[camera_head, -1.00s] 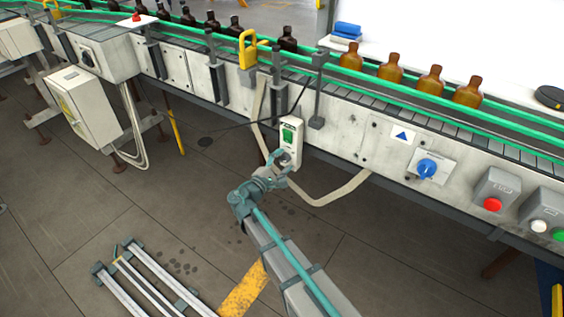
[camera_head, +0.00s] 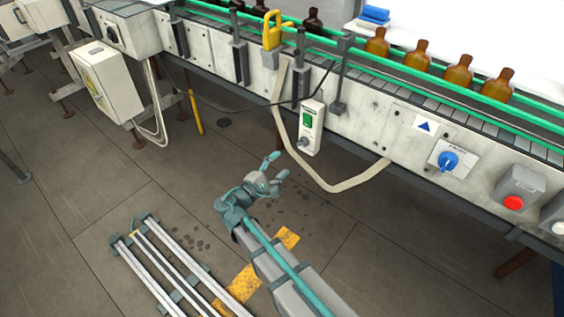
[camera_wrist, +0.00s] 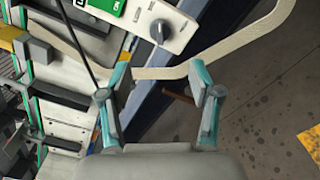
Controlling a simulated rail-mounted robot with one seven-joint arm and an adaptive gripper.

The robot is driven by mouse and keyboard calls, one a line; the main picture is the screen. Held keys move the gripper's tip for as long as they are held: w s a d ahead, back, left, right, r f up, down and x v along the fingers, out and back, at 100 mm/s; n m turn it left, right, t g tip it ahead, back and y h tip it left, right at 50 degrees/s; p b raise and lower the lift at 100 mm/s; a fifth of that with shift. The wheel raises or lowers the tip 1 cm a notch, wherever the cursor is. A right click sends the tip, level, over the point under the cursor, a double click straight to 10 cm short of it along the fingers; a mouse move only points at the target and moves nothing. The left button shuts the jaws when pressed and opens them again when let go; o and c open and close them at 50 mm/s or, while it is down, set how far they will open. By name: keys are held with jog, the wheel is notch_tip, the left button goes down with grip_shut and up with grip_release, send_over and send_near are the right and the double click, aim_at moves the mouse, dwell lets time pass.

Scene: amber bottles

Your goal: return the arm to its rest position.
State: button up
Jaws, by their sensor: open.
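My gripper (camera_head: 274,168) is open and empty at the end of my arm, over the floor in front of the conveyor (camera_head: 375,125). In the wrist view my gripper (camera_wrist: 162,85) has its two teal-tipped fingers spread, with nothing between them but the background. A small control box (camera_head: 311,127) with a green switch and a grey knob hangs on the conveyor's side, just above and right of my gripper and apart from it. The same control box (camera_wrist: 150,22) shows at the top of the wrist view, beyond the fingers.
Amber bottles (camera_head: 458,77) stand on the conveyor behind green rails. A pale hose (camera_head: 345,184) loops below the control box. A yellow handle (camera_head: 272,30) stands at the conveyor's edge. Metal rails (camera_head: 160,270) lie on the floor at lower left. Floor (camera_head: 75,200) at left is open.

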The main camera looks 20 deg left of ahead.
dwell(0.4)
jog(key=s+d+f+m+g+p, duration=0.1)
jog(key=s+d+f+m+g, duration=0.25)
jog(key=d+f, duration=0.45)
jog(key=s+d+f+m+g+h, duration=0.1)
jog(key=s+d+f+m+g, duration=0.15)
jog(key=d+f+g, duration=0.4)
jog(key=s+d+f+m+g+p, duration=0.1)
jog(key=s+d+f+m+g, duration=0.25)
jog(key=d+f, duration=0.55)
jog(key=s+d+f+m+g+y+p, duration=0.2)
jog(key=s+d+m+g, duration=0.3)
jog(key=s+d, duration=0.6)
jog(key=s+d+f+m+g+y+p, duration=0.2)
jog(key=s+d+f+m+g+y, duration=0.2)
jog(key=s+d, duration=0.6)
jog(key=s+f+m+g, duration=0.1)
jog(key=s+m, duration=0.1)
jog(key=s, duration=0.2)
jog(key=shift+s+d+g+p, duration=0.35)
jog(key=shift+p, duration=0.05)
